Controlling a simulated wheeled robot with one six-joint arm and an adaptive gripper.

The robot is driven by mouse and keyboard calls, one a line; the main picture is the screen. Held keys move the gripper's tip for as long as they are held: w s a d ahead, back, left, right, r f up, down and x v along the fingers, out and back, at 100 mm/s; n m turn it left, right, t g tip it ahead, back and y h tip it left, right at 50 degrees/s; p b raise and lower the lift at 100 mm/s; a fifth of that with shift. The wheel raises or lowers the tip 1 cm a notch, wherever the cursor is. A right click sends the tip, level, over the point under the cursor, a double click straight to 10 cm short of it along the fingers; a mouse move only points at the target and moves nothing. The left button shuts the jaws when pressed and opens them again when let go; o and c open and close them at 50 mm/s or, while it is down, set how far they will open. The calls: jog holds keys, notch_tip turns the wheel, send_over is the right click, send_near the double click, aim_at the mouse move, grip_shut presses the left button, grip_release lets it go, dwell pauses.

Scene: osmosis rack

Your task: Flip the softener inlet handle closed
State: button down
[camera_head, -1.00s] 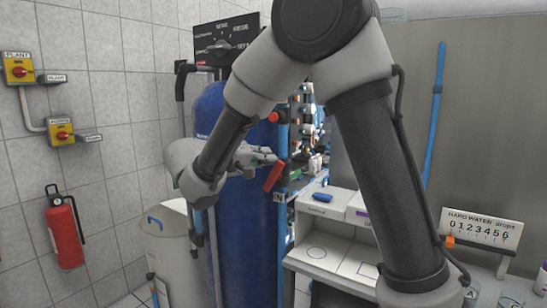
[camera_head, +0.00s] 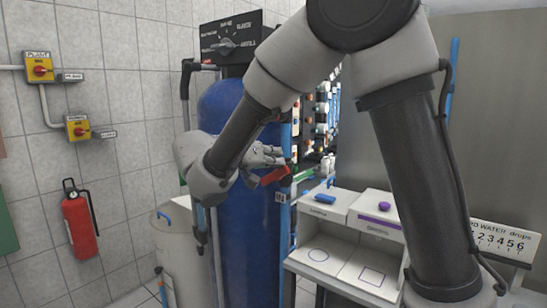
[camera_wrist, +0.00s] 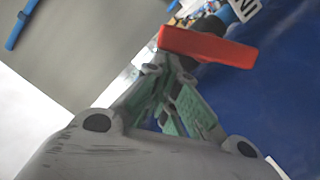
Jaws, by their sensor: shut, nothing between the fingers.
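The red inlet handle (camera_head: 273,177) is in front of the blue softener tank (camera_head: 250,225), near its right edge, just above a small "IN" label (camera_head: 281,197). It is tilted, its right end higher, in the head view. In the wrist view the red handle (camera_wrist: 207,46) lies across the top, just beyond the fingertips. My gripper (camera_head: 280,160) is shut and empty, its tips close above the handle; in the wrist view the shut fingers (camera_wrist: 168,66) point at the handle's left part. I cannot tell whether they touch it.
A pipe rack with several valves (camera_head: 322,110) stands behind, right of the tank. A bench with white boxes (camera_head: 325,205) is at the right. A pale brine tank (camera_head: 172,240) stands left of the blue tank. A fire extinguisher (camera_head: 79,220) and yellow switches (camera_head: 39,67) are on the tiled wall.

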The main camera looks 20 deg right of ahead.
jog(key=shift+s+d+f+m+y, duration=0.15)
jog(key=shift+s+d+f+m, duration=0.25)
jog(key=shift+s, duration=0.2)
jog(key=shift+s+d+f+m+y, duration=0.15)
jog(key=shift+s+d+f+m, duration=0.15)
jog(key=shift+s+d+f, duration=0.2)
jog(key=shift+s, duration=0.15)
jog(key=shift+a, duration=0.1)
jog(key=v, duration=1.1)
jog(key=shift+s+a, duration=0.25)
jog(key=shift+s, duration=0.15)
jog(key=shift+s, duration=0.1)
